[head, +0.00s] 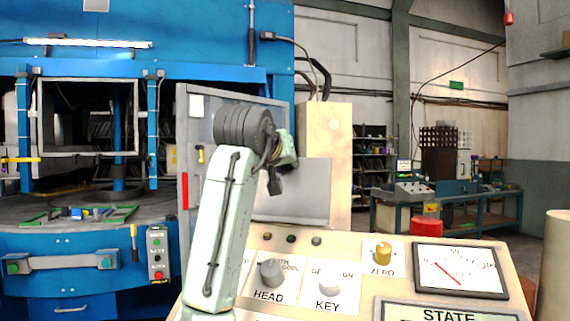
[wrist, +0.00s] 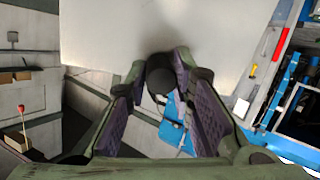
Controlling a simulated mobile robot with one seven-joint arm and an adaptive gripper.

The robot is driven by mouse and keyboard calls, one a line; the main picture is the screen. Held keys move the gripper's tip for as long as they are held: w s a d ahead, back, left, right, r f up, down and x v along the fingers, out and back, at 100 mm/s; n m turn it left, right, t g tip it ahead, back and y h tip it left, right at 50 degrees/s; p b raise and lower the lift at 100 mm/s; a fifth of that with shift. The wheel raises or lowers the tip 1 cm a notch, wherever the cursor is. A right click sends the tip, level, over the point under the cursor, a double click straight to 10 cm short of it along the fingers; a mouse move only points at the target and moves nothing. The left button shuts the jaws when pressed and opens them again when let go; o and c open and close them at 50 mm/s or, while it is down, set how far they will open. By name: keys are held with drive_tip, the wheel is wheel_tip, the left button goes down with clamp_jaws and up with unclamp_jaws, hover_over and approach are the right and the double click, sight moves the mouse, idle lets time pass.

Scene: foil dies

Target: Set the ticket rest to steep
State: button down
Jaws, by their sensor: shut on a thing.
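My gripper (head: 275,182) is in front of a pale grey flat panel (head: 310,200) that leans back behind the console. In the wrist view my gripper (wrist: 160,95) has its two purple-padded fingers on either side of a dark round knob (wrist: 160,72), shut on it. A broad pale surface (wrist: 110,30) fills the top of the wrist view behind the knob.
The console carries a HEAD knob (head: 271,272), a KEY switch (head: 328,285), a yellow ZERO knob (head: 383,252) and a dial gauge (head: 460,270). A STATE display (head: 450,312) is at the front. A blue press (head: 80,255) stands left. A workbench (head: 450,205) stands back right.

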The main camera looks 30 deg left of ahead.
drive_tip(key=c, duration=1.4)
unclamp_jaws()
drive_tip(key=shift+a+f, duration=0.1)
drive_tip(key=shift+a, duration=0.05)
drive_tip(key=v, duration=1.2)
drive_tip(key=shift+s, duration=0.1)
